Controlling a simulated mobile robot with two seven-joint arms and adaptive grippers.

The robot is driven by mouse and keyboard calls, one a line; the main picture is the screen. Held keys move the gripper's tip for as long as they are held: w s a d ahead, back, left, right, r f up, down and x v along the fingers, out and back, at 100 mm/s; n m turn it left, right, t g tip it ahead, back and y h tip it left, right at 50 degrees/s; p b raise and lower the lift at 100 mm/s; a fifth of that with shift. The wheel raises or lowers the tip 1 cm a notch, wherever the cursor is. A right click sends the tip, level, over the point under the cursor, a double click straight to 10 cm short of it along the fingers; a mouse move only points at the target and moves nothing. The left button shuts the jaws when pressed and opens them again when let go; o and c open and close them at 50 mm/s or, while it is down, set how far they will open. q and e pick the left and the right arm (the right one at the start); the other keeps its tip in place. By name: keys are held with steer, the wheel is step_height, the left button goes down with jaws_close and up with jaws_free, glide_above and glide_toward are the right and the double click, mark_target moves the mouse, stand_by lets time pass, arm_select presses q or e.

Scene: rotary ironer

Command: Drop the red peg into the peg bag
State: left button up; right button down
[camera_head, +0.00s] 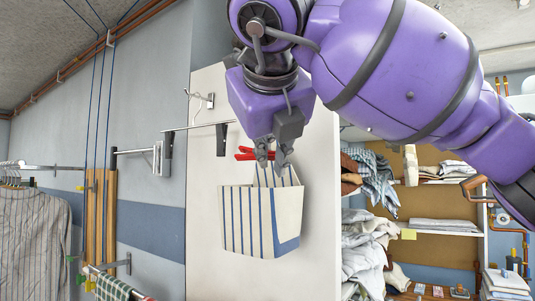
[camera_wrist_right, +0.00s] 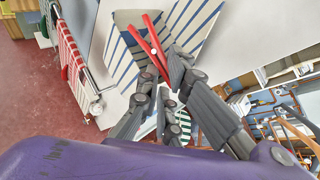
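The red peg (camera_head: 246,154) is between the finger ends of my right gripper (camera_head: 273,161), just above the peg bag. In the right wrist view the peg (camera_wrist_right: 153,42) shows as a red V, its narrow end between the fingers of my right gripper (camera_wrist_right: 160,82), which looks shut on it. The peg bag (camera_head: 238,222) is white with blue stripes and hangs against a pale panel. Its striped cloth (camera_wrist_right: 196,28) also fills the area beyond the peg in the wrist view. The bag's inside is mostly hidden in the head view. My left gripper is not in view.
A metal rail (camera_head: 200,127) and a hook (camera_head: 208,98) are on the panel beside my right gripper. Shelves with folded linen (camera_head: 445,224) stand at right. A striped shirt (camera_head: 30,240) hangs at far left, and wooden slats on blue cords (camera_head: 99,220) hang nearby.

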steer(key=w, duration=0.1)
steer(key=m, duration=0.1)
steer(key=w, duration=0.1)
steer(key=shift+w+f, duration=0.25)
steer(key=shift+w, duration=0.05)
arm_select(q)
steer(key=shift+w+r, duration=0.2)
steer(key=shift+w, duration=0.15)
arm_select(e)
steer(key=shift+w+r+x, duration=0.1)
steer(key=shift+r+x, duration=0.1)
steer(key=shift+x, duration=0.7)
steer(key=shift+w+r+x, duration=0.1)
steer(key=shift+r+x, duration=0.1)
steer(key=shift+x, duration=0.75)
steer(key=shift+w+r+x, duration=0.15)
steer(key=shift+x, duration=0.75)
steer(key=c, duration=1.4)
jaws_free()
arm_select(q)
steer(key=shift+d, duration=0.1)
arm_select(e)
steer(key=shift+s, duration=0.1)
